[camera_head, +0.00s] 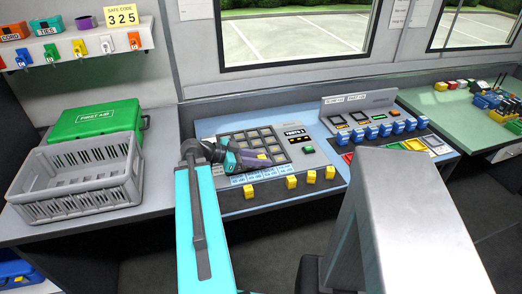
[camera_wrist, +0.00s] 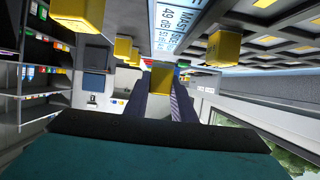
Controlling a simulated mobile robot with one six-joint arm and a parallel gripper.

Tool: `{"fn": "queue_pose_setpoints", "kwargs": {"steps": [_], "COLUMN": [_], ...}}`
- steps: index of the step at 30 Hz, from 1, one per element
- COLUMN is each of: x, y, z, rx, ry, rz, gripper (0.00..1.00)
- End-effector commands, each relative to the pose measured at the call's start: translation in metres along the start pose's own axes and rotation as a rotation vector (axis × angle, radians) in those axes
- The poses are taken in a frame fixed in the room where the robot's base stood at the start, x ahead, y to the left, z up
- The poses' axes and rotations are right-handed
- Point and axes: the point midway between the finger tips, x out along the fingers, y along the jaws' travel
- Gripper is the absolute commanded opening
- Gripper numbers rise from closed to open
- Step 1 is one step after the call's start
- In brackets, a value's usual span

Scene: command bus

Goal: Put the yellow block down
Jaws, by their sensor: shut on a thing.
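Several other yellow blocks (camera_head: 291,183) sit in a row along the console's front edge.
A grey crate (camera_head: 75,204) and a green first aid case (camera_head: 97,119) stand on the left counter. A row of blue blocks (camera_head: 385,130) lines the console (camera_head: 229,203) at right. My grey body part blocks the lower right. Shelf items hang at upper left.

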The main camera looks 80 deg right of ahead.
Motion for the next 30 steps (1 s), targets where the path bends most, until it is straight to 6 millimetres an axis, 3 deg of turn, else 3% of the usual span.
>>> {"fn": "queue_pose_setpoints", "kwargs": {"steps": [7, 30], "x": [0.002, 0.023], "y": [-0.004, -0.079], "z": [0.001, -0.003], "rx": [0.001, 0.0], "ry": [0.0, 0.0], "rz": [0.0, 0.002], "gripper": [0.01, 0.01]}}
